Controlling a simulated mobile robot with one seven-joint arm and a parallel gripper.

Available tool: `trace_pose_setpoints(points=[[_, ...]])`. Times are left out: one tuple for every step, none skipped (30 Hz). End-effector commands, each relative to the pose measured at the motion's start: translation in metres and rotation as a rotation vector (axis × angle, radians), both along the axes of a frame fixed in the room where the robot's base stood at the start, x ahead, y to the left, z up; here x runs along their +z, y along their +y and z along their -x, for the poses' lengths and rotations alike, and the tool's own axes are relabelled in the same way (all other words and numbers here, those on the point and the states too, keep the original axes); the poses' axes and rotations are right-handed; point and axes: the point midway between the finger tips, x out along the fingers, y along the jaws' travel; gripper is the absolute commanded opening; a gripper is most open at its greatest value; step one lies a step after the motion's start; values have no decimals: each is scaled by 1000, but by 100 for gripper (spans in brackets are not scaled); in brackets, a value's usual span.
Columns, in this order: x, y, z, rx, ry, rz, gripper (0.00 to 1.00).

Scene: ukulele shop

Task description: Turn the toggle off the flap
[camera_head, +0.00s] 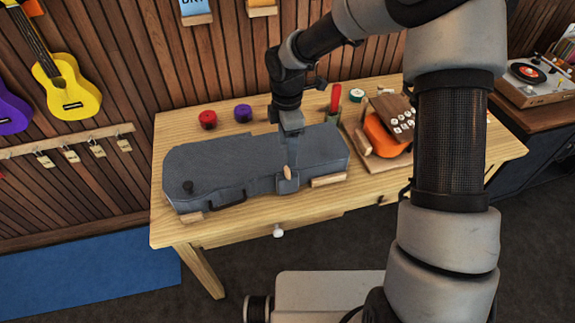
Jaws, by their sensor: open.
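A grey-blue ukulele case (225,165) lies shut along the front of the wooden table. A small flap (288,187) hangs over its front edge, right of the middle. A small pale wooden toggle (287,172) shows at the flap. My gripper (291,158) points down from above, right over the flap and close to the toggle. My gripper is open, but its fingers are small here and overlap the case. I cannot tell whether they touch the toggle or stand around it.
Wooden blocks (328,180) sit along the case's front. Red (208,119) and purple (243,113) round items stand behind it. An orange body (383,137) and a brown button box (394,115) crowd the right. The table's left front corner (160,232) is bare.

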Motion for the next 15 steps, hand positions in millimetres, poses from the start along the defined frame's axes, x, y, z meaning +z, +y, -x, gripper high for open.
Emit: trace_pose_setpoints(points=[[-12,0,1,1,4,0,58],[-19,0,1,1,5,0,58],[-28,0,1,1,4,0,58],[-34,0,2,0,5,0,58],[-40,0,1,0,4,0,58],[-47,0,1,1,4,1,58],[-53,0,1,1,4,1,58],[-57,1,1,1,3,0,58],[-63,0,1,0,3,0,58],[-68,0,1,0,3,1,58],[-71,0,0,-1,2,1,58],[-75,0,0,-1,1,0,58],[-78,0,0,-1,1,0,58],[-80,0,0,-1,1,0,58],[-82,0,0,-1,1,0,58]])
